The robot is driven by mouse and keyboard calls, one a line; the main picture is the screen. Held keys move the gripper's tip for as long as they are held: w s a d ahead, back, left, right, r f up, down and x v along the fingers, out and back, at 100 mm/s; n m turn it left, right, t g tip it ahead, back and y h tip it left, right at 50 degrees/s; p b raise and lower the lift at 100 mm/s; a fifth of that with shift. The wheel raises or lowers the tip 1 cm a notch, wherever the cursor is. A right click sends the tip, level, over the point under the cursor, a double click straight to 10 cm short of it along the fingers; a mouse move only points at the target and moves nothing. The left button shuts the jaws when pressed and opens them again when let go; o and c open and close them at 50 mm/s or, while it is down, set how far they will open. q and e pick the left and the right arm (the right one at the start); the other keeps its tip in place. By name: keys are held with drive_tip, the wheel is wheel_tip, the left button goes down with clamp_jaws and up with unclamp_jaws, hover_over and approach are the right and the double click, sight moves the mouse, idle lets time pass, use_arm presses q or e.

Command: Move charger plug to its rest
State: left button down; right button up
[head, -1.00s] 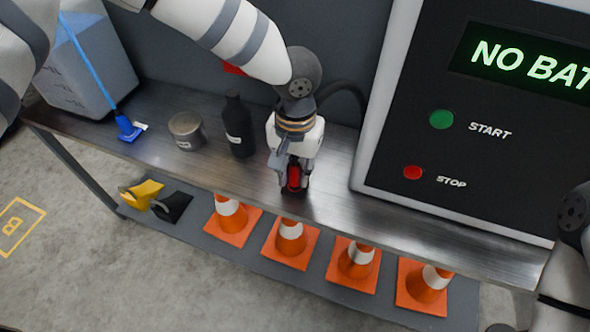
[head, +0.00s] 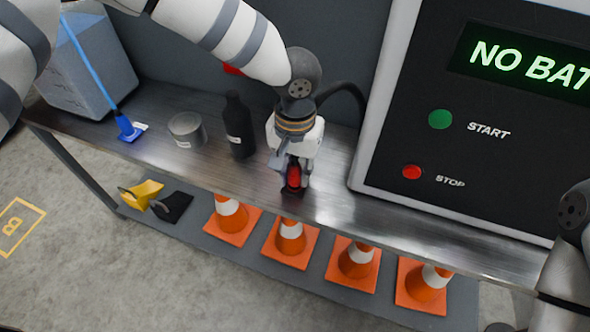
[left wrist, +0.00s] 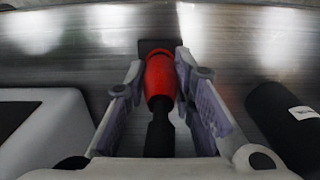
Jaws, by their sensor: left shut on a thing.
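The charger plug (head: 293,176) is red with a black end, and it also shows in the left wrist view (left wrist: 159,78). My left gripper (head: 292,180) is shut on it, with one finger on each side. The gripper points down over the steel shelf, near its front edge. In the left wrist view a dark block (left wrist: 150,46) lies at the plug's far end; I cannot tell whether they touch. A black cable (head: 345,88) arcs behind the gripper towards the charger cabinet. The fingers of my right gripper are not in view.
A black bottle (head: 238,128) and a grey tin (head: 186,131) stand left of my gripper. The charger cabinet (head: 368,150) with green and red buttons stands right. Several orange cones (head: 291,240) stand on the lower shelf.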

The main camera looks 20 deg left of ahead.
use_arm(q)
drive_tip(key=shift+f, duration=0.65)
idle(0.5)
drive_tip(key=c, duration=1.3)
unclamp_jaws()
drive_tip(key=shift+r, duration=0.1)
wheel_tip(320, 180, up, 12)
